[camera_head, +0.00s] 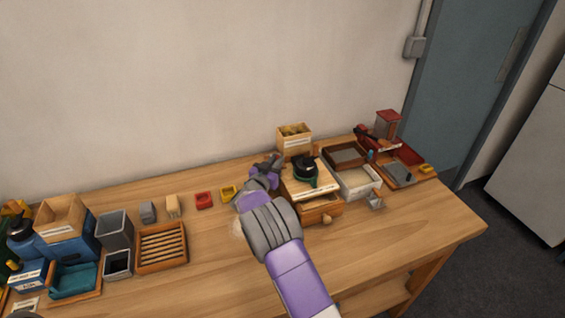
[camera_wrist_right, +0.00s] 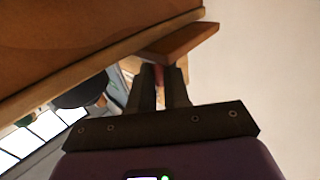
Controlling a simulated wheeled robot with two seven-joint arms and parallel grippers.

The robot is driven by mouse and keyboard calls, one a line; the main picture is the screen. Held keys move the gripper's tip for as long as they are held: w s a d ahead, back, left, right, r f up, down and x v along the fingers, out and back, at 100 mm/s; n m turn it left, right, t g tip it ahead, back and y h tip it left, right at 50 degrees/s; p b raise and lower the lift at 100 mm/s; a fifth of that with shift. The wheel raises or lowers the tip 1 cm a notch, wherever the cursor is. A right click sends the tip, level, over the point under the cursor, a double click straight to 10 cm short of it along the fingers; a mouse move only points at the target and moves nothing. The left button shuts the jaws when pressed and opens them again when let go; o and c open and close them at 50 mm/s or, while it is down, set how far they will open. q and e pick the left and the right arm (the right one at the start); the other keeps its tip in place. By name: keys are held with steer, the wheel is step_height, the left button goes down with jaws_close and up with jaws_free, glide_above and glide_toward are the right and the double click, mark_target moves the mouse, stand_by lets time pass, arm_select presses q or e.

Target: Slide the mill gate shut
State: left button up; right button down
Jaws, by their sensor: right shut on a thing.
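The mill is a pale wooden box (camera_head: 312,182) with a black, green-rimmed bowl (camera_head: 304,168) on top and a part-open drawer (camera_head: 318,212) below. My right gripper (camera_head: 275,161) is at its left side, with the wrist partly hiding it. In the wrist view my right gripper (camera_wrist_right: 159,78) is shut on a small reddish piece (camera_wrist_right: 159,74), which seems to be part of the mill gate. A wooden slab (camera_wrist_right: 182,42) juts out just beyond the fingertips. How far the gate is open cannot be seen. My left gripper is not in view.
A wooden box (camera_head: 294,138) stands behind the mill. Trays (camera_head: 357,182) and a red-topped grinder (camera_head: 388,123) stand to its right. A slatted wooden rack (camera_head: 162,247), grey bins (camera_head: 115,231) and small blocks are left. The front middle of the table (camera_head: 215,275) is clear.

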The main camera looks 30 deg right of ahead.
steer(key=shift+d, duration=0.2)
steer(key=c, duration=1.1)
jaws_free()
steer(key=shift+d, duration=0.1)
steer(key=p+v, duration=0.1)
steer(key=v, duration=0.6)
steer(key=shift+s+a, duration=0.2)
steer(key=shift+a, duration=0.15)
